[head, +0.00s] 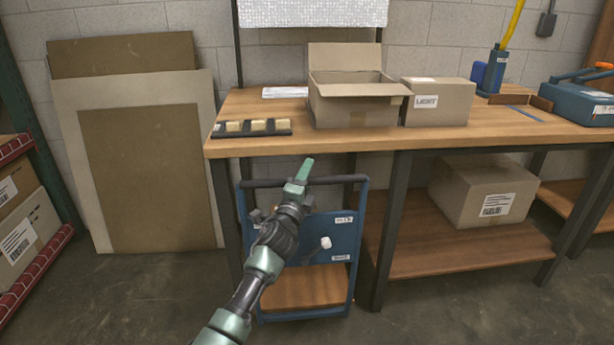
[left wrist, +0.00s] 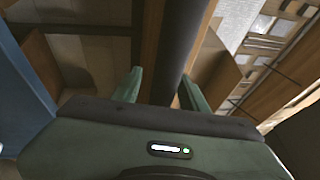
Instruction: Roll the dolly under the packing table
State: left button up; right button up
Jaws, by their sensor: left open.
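The dolly (head: 345,240) is a blue frame with a dark handle bar (head: 262,183) across its top. It stands upright at the left bay of the packing table (head: 500,137), its handle below the tabletop's front edge. How far under it reaches is hard to tell. My left gripper (head: 303,172) is at the handle, and my arm hides part of the dolly. In the left wrist view my left gripper (left wrist: 164,88) is open, with a dark bar (left wrist: 178,45), apparently the handle, running between its fingers. My right gripper is not in view.
Dark table legs (head: 393,230) flank the bay. A closed carton (head: 483,192) sits on the lower shelf at right. An open box (head: 357,108) and a carton marked LIGHT (head: 438,102) stand on top. Boards (head: 150,170) lean at left. The floor in front is clear.

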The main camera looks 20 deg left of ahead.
pick_arm(q)
jog(key=shift+s, duration=0.15)
jog(key=p+v, duration=0.1)
jog(key=v, duration=0.6)
jog(key=shift+s, duration=0.3)
jog(key=shift+f, duration=0.15)
